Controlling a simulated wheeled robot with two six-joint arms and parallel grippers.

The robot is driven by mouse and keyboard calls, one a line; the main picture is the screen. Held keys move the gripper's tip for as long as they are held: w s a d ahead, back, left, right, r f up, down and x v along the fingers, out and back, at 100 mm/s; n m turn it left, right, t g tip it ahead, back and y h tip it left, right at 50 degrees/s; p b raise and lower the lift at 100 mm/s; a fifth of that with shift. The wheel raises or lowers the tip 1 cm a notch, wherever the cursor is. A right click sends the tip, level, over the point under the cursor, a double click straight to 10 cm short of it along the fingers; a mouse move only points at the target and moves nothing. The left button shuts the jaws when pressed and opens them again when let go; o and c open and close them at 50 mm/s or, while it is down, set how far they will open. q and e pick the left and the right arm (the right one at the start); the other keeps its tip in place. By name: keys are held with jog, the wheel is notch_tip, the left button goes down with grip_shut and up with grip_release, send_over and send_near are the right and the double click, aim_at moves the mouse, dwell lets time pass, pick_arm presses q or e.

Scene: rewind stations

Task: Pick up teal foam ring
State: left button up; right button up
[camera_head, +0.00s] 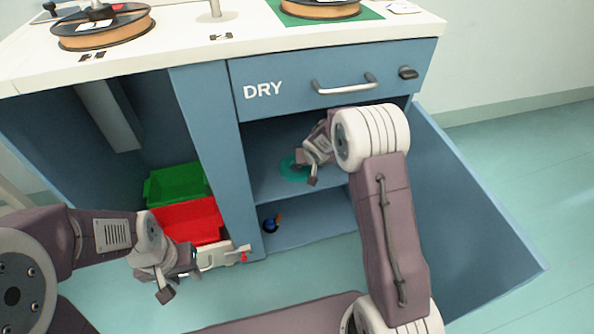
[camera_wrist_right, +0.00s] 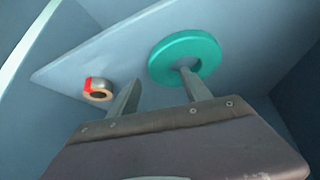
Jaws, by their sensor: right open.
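The teal foam ring (camera_wrist_right: 207,50) lies on the cabinet's shelf board (camera_wrist_right: 130,48). In the head view the ring (camera_head: 286,168) is partly hidden behind my right gripper (camera_head: 306,170). In the right wrist view my right gripper (camera_wrist_right: 161,77) is open with nothing held. Its right fingertip overlaps the ring's hole and near rim; I cannot tell whether it is inside the hole or touching. The left finger is clear of the ring. My left gripper (camera_head: 180,284) looks open and empty, low in front of the bins.
A small red and grey roll (camera_wrist_right: 97,92) lies left of the ring. A blue and orange item (camera_head: 271,225) sits in the lower compartment. Green (camera_head: 178,184) and red (camera_head: 190,220) bins stand at left. The DRY drawer (camera_head: 290,85) is above; an open door (camera_head: 455,210) flanks the right.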

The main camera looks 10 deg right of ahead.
aim_at(310, 168)
jog(key=x, duration=0.3)
jog(key=shift+f, duration=0.15)
pick_arm(q)
jog(key=shift+f, duration=0.5)
pick_arm(e)
jog(key=shift+s, duration=0.1)
grip_shut()
pick_arm(q)
jog(key=shift+r, duration=0.1)
